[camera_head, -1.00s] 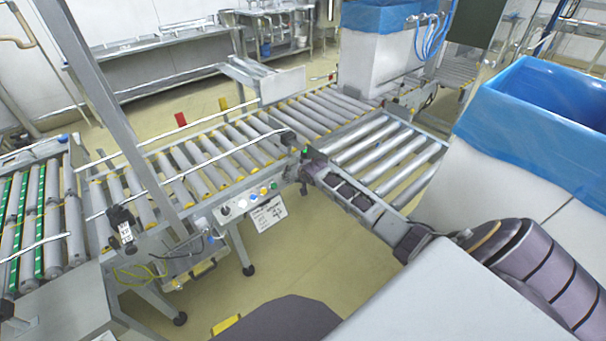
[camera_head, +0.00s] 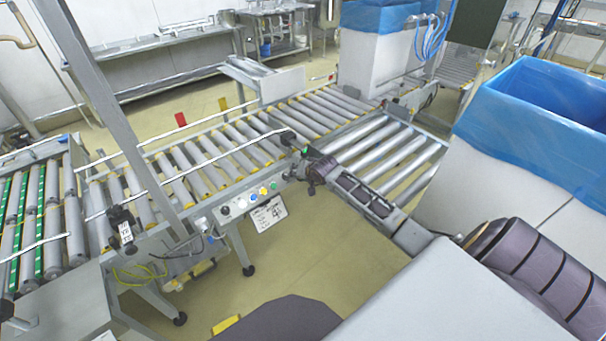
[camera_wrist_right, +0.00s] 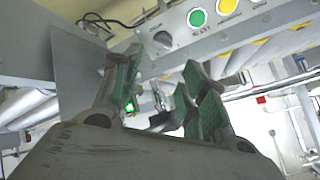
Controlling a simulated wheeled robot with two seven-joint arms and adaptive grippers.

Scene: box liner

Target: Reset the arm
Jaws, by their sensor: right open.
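My right arm comes in from the lower right in the head view. Its gripper (camera_head: 314,170) is small and dark there, close to the corner where two roller conveyors meet. In the right wrist view the gripper (camera_wrist_right: 160,100) has its green-padded fingers spread apart, with nothing between them. The conveyor's control panel (camera_head: 252,199) stands just left of the gripper in the head view. Its green button (camera_wrist_right: 197,17) and yellow button (camera_wrist_right: 227,6) show beyond the fingers in the wrist view. My left gripper is not in view.
A long roller conveyor (camera_head: 185,165) runs behind the panel. A white box with a blue liner (camera_head: 530,95) stands at the right, near my arm. Another blue-lined box (camera_head: 375,50) stands at the back. The yellowish floor (camera_head: 290,265) in front of the panel is clear.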

